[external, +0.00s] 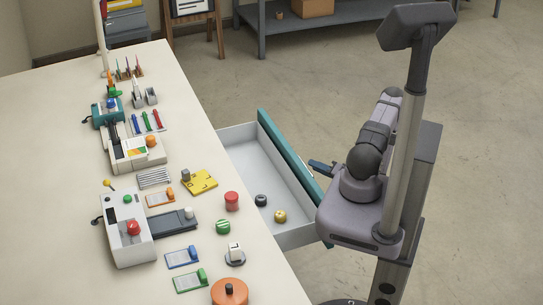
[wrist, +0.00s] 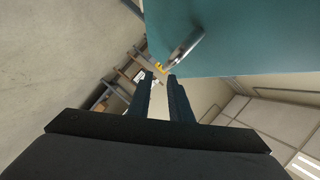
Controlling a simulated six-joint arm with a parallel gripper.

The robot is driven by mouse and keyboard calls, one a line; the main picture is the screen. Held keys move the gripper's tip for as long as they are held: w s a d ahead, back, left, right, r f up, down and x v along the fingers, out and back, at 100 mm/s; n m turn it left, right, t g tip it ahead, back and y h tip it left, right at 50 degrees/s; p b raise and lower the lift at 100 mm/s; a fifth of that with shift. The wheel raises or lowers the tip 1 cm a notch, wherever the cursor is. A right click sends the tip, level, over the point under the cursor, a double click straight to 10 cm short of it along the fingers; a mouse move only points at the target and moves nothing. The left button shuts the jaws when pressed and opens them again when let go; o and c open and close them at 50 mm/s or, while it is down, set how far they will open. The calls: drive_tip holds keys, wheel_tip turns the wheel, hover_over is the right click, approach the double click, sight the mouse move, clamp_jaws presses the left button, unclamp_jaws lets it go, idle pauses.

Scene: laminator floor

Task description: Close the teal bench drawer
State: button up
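The teal bench drawer (external: 290,165) is pulled well out from the white-topped bench, its grey interior exposed. Its teal front also fills the upper right of the wrist view (wrist: 250,40), with a metal bar handle (wrist: 186,47). My gripper (external: 314,164) is outside the drawer, close to the teal front. In the wrist view the fingertips (wrist: 160,75) point toward the area just below the handle, with a narrow gap between them and nothing held. I cannot tell whether they touch the front.
Inside the drawer lie a black round item (external: 261,200) and a yellow one (external: 280,216). The bench top (external: 50,130) carries machines, cards and small parts. A grey shelf (external: 330,25) stands at the back. Floor to the right is open.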

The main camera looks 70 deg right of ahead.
drive_tip(key=shift+p+x, duration=0.4)
drive_tip(key=shift+x, duration=2.25)
clamp_jaws()
unclamp_jaws()
